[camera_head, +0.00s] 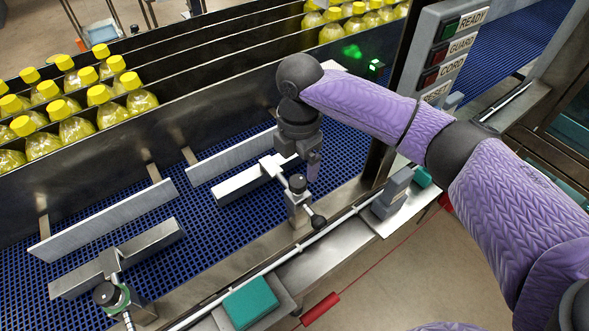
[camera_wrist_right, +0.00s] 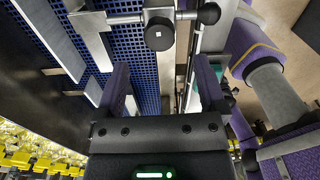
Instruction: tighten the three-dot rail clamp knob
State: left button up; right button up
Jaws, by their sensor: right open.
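A rail clamp (camera_head: 299,207) stands at the belt's near edge, with a dark round knob (camera_head: 297,183) on top and a black ball-like knob (camera_head: 318,221) on its near side. In the right wrist view the top knob (camera_wrist_right: 159,33) shows ahead with a small pale mark, and the ball knob (camera_wrist_right: 208,14) lies right of it. A second clamp (camera_head: 107,293), with a green ring, stands lower left. I cannot make out three dots on either. My right gripper (camera_head: 313,168) is open and empty, above and just beyond the first clamp. My left gripper is out of view.
Metal guide rails (camera_head: 105,218) stand on the blue belt (camera_head: 170,262). Dark lane walls with yellow-capped bottles (camera_head: 78,130) rise behind. A button panel (camera_head: 450,50) stands beyond my right arm. A thin white rod and teal blocks (camera_head: 250,302) line the near edge.

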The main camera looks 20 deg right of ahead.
aim_at(297, 179)
notch_tip(297, 179, down, 7)
jog(key=shift+a+r, duration=0.1)
grip_shut()
jog(key=shift+r+m+p, duration=0.2)
jog(key=shift+m+p, duration=1.15)
jog(key=shift+m, duration=0.15)
jog(key=m+p, duration=0.3)
jog(key=m, duration=0.2)
jog(key=shift+p, duration=0.35)
jog(key=m+p, duration=0.2)
jog(key=m, duration=0.3)
jog(key=shift+f+m, duration=0.1)
jog(key=shift+m, duration=0.3)
jog(key=m+p, duration=0.1)
jog(key=m, duration=0.3)
jog(key=shift+w+m+p, duration=0.1)
jog(key=shift+m+p, duration=0.2)
jog(key=shift+p, duration=0.1)
jog(key=shift+m, duration=0.3)
